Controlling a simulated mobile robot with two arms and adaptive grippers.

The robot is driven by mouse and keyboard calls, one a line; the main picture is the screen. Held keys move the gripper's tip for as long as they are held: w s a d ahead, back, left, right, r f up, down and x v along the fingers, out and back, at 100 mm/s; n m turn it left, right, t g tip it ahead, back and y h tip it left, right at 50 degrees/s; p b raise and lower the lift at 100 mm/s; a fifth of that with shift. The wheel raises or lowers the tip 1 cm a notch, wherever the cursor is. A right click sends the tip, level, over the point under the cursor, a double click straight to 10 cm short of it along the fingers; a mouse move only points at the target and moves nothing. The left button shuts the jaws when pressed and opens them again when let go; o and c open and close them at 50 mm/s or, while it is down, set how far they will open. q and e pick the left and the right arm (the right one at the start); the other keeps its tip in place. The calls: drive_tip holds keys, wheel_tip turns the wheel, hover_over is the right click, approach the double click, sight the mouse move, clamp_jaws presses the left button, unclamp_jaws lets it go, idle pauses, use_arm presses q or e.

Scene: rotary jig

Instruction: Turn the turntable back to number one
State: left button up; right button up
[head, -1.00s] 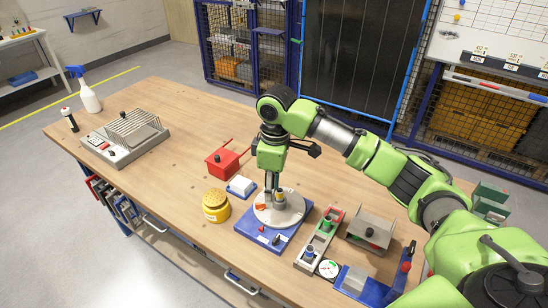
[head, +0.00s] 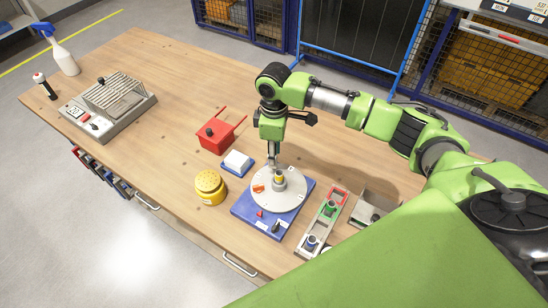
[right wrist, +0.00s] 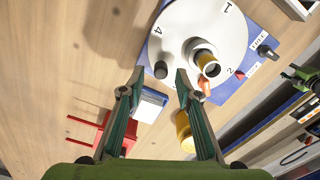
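The turntable is a white disc (head: 285,200) on a blue base (head: 245,209). In the right wrist view the disc (right wrist: 180,20) shows numbers 1, 2 and 4. The 2 lies beside a small red pointer (right wrist: 239,74) on the base; the 1 is farther round the rim. A yellow and grey cylindrical part (right wrist: 206,62) stands near the disc's middle. A dark knob (right wrist: 160,70) rises near the disc's rim. My right gripper (right wrist: 160,78) has its fingers apart, one on each side of the knob; contact is not clear. In the head view the right gripper (head: 274,168) is above the disc's back edge. My left gripper is out of view.
A yellow tub (head: 209,187), a blue-and-white block (head: 237,162) and a red bin (head: 219,132) stand left of the turntable. A narrow fixture (head: 322,224) and a grey holder (head: 374,206) stand to its right. The table's left middle is clear.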

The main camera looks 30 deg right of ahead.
wheel_tip(320, 180, down, 2)
drive_tip(key=shift+a+f, duration=0.1)
drive_tip(key=shift+f, duration=0.5)
drive_tip(key=shift+f+p, duration=0.2)
drive_tip(key=shift+p, duration=0.1)
drive_tip(key=shift+f, duration=0.1)
clamp_jaws()
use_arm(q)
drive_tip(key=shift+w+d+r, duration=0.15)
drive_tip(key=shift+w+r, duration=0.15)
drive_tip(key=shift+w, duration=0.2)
